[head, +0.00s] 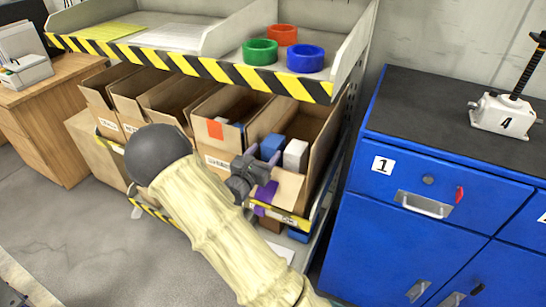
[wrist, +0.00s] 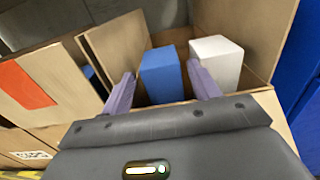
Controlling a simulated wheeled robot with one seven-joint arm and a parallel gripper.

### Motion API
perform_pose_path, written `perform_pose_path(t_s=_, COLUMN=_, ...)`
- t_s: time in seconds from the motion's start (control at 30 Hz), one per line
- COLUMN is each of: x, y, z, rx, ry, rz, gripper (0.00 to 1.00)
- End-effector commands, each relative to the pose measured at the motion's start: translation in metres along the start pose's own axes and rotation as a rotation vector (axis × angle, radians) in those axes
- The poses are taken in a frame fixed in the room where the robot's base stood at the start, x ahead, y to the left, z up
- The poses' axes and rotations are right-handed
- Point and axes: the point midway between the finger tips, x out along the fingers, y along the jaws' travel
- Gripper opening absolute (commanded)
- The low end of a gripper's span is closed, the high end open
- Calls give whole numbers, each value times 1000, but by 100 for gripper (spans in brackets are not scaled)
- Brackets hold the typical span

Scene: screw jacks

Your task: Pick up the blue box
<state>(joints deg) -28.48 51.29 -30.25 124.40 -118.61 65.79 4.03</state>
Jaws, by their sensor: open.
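The blue box (wrist: 162,74) stands upright in an open cardboard bin (wrist: 258,35) in the wrist view. It also shows in the head view (head: 271,146), partly behind my gripper. A white box (wrist: 216,60) stands just to its right in the same bin. My gripper (wrist: 163,88) is open and empty, with its two purple fingers at the bin's front. In the wrist view the blue box appears between the fingertips, and the right finger overlaps the white box's lower part. I cannot tell whether any finger touches a box. My gripper is also in the head view (head: 262,156).
Several cardboard bins (head: 170,98) stand in a row to the left. A shelf with a striped edge (head: 215,70) overhangs them, holding green, red and blue rings. A blue cabinet (head: 410,225) stands right, with a jack (head: 503,115) on top. Grey floor (head: 75,235) is open at left.

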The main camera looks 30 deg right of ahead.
Motion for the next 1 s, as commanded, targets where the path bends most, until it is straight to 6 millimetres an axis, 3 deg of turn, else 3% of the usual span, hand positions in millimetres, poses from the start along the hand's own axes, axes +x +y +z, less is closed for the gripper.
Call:
perform_pose_path(t_s=0.37, x=4, y=0, z=0, rx=-1, ry=0, rz=0, gripper=61)
perform_pose_path(t_s=0.73, x=50, y=1, z=0, rx=-1, ry=0, rz=-1, gripper=61)
perform_pose_path(t_s=1.0, x=55, y=2, z=0, rx=-1, ry=0, rz=1, gripper=61)
